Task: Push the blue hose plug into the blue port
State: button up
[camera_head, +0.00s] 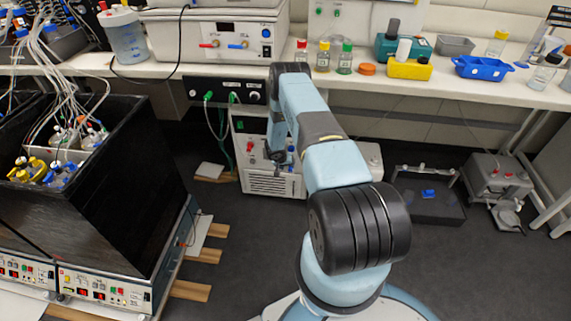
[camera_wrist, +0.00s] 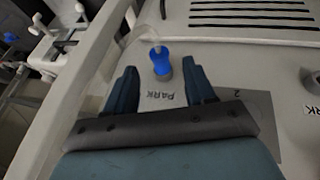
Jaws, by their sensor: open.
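The blue hose plug (camera_wrist: 161,62) shows in the wrist view, with a pale hose at its top. It sits upright in a grey fitting beside a "PARK" label on a white surface. My gripper (camera_wrist: 159,68) is open, with one dark blue finger on each side of the plug. A gap shows between each finger and the plug, and the jaws hold nothing. In the head view my gripper (camera_head: 279,153) is small, in front of the white unit (camera_head: 252,178) under the bench, and the plug cannot be made out. I cannot identify the blue port in either view.
The wrist view shows another grey fitting (camera_wrist: 312,79) at the right edge and a raised pale rail (camera_wrist: 75,85) on the left. In the head view a black box (camera_head: 130,185) with bottles stands left. A dark tray (camera_head: 425,207) lies right. Floor between is partly clear.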

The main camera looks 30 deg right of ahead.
jog(key=shift+x, duration=1.9)
jog(key=shift+c, duration=0.3)
grip_shut()
jog(key=shift+s+a, duration=0.4)
jog(key=shift+s, duration=0.2)
jog(key=shift+s+a, duration=0.45)
jog(key=shift+s, duration=0.15)
jog(key=shift+s+a, duration=0.4)
jog(key=shift+s, duration=0.2)
jog(key=shift+s+a, duration=0.4)
jog(key=shift+s, duration=0.2)
notch_tip(320, 180, up, 12)
send_over(290, 169)
jog(key=s+a, duration=0.2)
jog(key=shift+w+d+f, duration=0.1)
jog(key=shift+w+d, duration=0.05)
